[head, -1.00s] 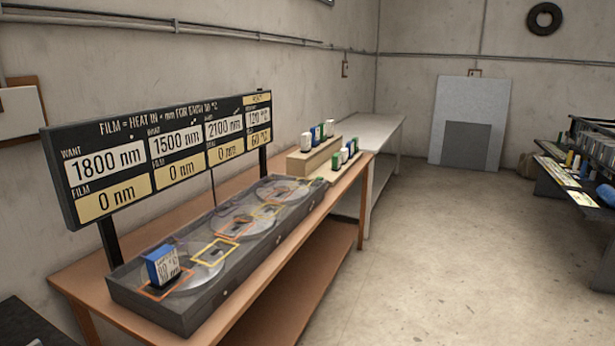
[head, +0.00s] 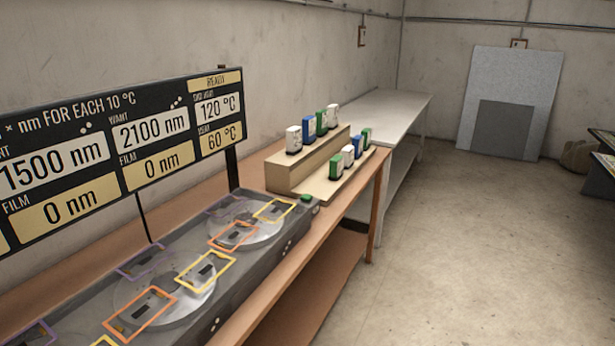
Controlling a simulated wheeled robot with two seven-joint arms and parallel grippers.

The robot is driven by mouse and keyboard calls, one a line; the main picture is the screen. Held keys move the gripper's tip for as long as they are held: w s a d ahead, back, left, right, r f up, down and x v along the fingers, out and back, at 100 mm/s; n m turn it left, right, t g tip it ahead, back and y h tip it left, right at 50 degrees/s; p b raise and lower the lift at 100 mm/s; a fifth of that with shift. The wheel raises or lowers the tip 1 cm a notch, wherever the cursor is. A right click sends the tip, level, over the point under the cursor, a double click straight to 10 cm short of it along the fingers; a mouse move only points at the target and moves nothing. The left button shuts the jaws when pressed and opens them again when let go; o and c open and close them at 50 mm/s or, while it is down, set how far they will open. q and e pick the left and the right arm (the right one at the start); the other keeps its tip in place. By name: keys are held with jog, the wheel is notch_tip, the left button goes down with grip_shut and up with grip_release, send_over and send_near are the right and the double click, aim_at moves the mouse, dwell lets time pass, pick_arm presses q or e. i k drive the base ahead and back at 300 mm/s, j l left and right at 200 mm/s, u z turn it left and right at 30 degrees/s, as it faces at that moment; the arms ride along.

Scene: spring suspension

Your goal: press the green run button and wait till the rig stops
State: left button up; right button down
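The long grey rig (head: 268,262) lies on the wooden bench, with clear discs and coloured frames on its top. A small green button (head: 306,198) sits at the rig's far right corner. The black display board (head: 105,121) behind the rig reads 1500 nm and 2100 nm for want, 0 nm for film, 120 °C and 60 °C, with READY at top right. The near end of the rig and the board's left part are out of view. Neither of my grippers is in view.
A stepped wooden stand (head: 290,175) beyond the rig holds several white, blue and green blocks on two levels. A pale table (head: 378,112) stands behind it. The floor (head: 470,240) right of the bench is clear. Grey panels (head: 508,102) lean on the back wall.

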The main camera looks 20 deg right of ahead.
aim_at(308, 197)
jog(key=i+l, duration=0.25)
jog(key=i+l+u, duration=0.1)
jog(key=i+l, duration=0.15)
jog(key=l, duration=0.25)
jog(key=i+l, duration=0.2)
jog(key=l, duration=0.2)
jog(key=i+l+u, duration=0.1)
jog(key=i+l, duration=0.35)
jog(key=l, duration=0.3)
